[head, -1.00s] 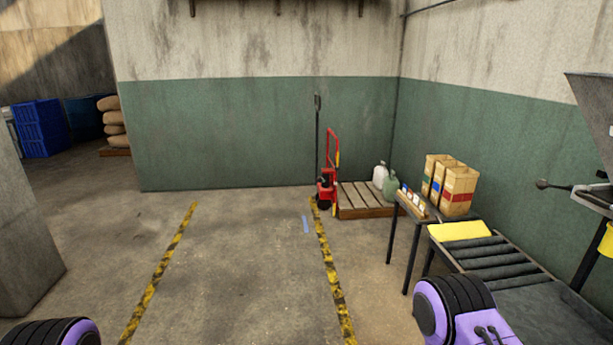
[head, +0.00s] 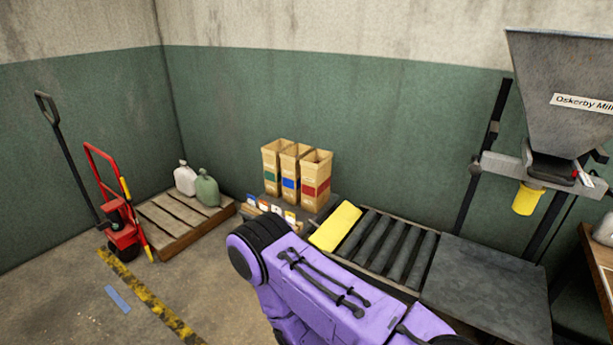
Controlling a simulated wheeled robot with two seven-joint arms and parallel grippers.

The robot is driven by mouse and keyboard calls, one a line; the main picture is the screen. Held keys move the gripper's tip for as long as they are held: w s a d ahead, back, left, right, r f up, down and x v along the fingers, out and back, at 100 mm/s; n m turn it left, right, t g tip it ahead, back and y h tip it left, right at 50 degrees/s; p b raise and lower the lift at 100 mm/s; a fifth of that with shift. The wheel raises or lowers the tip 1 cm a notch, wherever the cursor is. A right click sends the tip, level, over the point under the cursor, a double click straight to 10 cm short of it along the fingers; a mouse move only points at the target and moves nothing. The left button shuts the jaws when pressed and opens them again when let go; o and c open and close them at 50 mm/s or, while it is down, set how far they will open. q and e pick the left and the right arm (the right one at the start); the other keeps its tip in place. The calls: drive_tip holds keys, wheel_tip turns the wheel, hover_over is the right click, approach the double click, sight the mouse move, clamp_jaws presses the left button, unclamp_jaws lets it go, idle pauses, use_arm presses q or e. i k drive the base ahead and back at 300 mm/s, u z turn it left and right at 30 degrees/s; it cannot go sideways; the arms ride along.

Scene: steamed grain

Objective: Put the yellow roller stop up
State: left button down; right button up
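The yellow roller stop (head: 335,226) is a flat yellow plate at the left end of the roller conveyor (head: 401,255), beside the dark rollers. It appears to lie low, close to roller level; its exact tilt is hard to tell. One of my purple arms crosses the bottom middle of the head view, in front of the conveyor's near side, and hides part of it. Neither gripper shows in the head view, so I cannot see their fingers.
A small table (head: 318,212) left of the stop bears several paper bags (head: 312,180) and small cards. A grey flat surface (head: 490,290) adjoins the rollers on the right, below a hopper (head: 560,85).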

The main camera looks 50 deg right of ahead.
sight(328, 236)
drive_tip(key=z, duration=0.35)
drive_tip(key=i, duration=1.15)
drive_tip(key=z, duration=1.5)
drive_tip(key=i, duration=0.9)
drive_tip(key=z, duration=1.25)
drive_tip(key=i, duration=0.3)
drive_tip(key=z, duration=0.15)
